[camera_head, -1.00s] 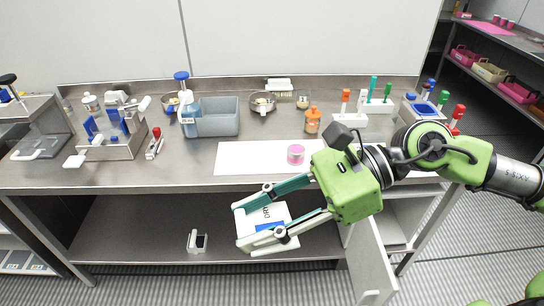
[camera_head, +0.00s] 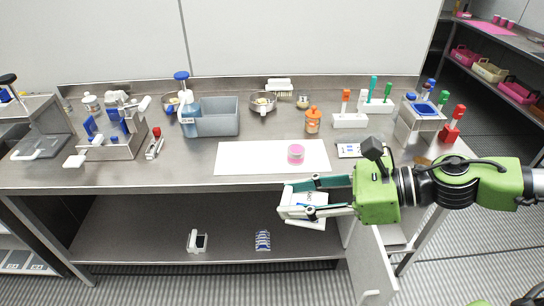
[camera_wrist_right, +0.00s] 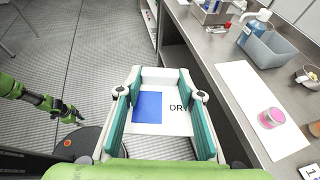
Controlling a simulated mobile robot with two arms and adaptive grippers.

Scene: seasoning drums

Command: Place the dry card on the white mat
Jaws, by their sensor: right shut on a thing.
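The dry card (camera_head: 305,224) is white with a blue patch and the printed word DRY, clear in the right wrist view (camera_wrist_right: 172,123). My right gripper (camera_head: 290,199) is shut on it, fingers along its two sides, in front of the table's front edge. The white mat (camera_head: 245,159) lies flat on the table, behind and above the gripper in the head view. It also shows at the right of the wrist view (camera_wrist_right: 243,90). A pink-labelled jar (camera_head: 296,154) stands on the mat. My left gripper (camera_wrist_right: 70,114) is small and unclear in the wrist view.
Another small card (camera_head: 348,151) lies right of the mat. A grey bin (camera_head: 218,118), a blue-topped bottle (camera_head: 186,110) and an orange bottle (camera_head: 312,121) stand behind the mat. The mat's left part is bare. The table's front edge lies between card and mat.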

